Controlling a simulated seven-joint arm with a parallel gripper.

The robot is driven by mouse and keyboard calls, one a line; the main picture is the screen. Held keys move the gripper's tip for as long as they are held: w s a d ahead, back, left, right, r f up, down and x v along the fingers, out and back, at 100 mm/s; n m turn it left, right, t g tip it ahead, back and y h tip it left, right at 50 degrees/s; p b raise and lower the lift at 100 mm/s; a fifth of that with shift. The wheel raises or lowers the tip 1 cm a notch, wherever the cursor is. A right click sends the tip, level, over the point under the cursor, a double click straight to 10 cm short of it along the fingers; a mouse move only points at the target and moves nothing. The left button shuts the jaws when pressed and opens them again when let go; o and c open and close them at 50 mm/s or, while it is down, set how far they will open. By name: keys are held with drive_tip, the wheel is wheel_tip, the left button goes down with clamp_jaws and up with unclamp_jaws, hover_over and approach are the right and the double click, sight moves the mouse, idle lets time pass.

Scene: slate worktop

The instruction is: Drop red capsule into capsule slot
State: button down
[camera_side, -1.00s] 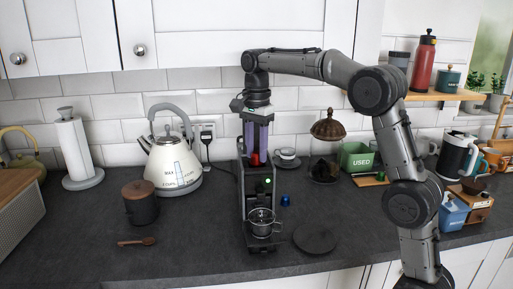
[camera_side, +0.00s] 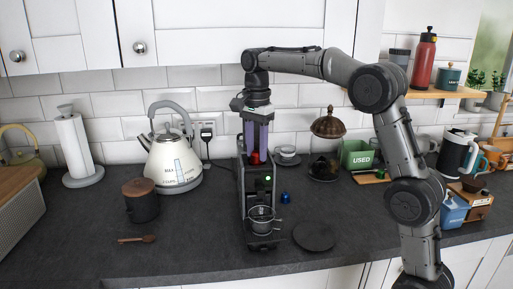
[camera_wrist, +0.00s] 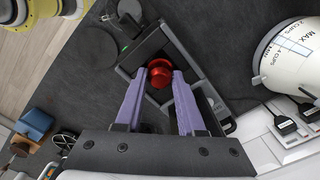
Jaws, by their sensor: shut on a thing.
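The red capsule (camera_wrist: 160,72) is between the purple fingertips of my gripper (camera_wrist: 158,78) in the wrist view. It also shows in the side view (camera_side: 254,158), at the top of the coffee machine (camera_side: 241,185). My gripper (camera_side: 255,150) points straight down and is shut on the capsule. The capsule is over or at the machine's top opening; the slot itself is mostly hidden by the capsule and fingers, so I cannot tell how deep it sits. A green light glows on the machine's front.
A glass cup (camera_side: 262,220) stands on the machine's front tray. A blue capsule (camera_side: 285,198) and a dark round disc (camera_side: 314,236) lie to the right. A kettle (camera_side: 174,163) stands left, a green "USED" bin (camera_side: 357,155) right.

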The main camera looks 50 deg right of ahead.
drive_tip(key=shift+c, duration=2.2)
unclamp_jaws()
drive_tip(key=shift+r, duration=2.95)
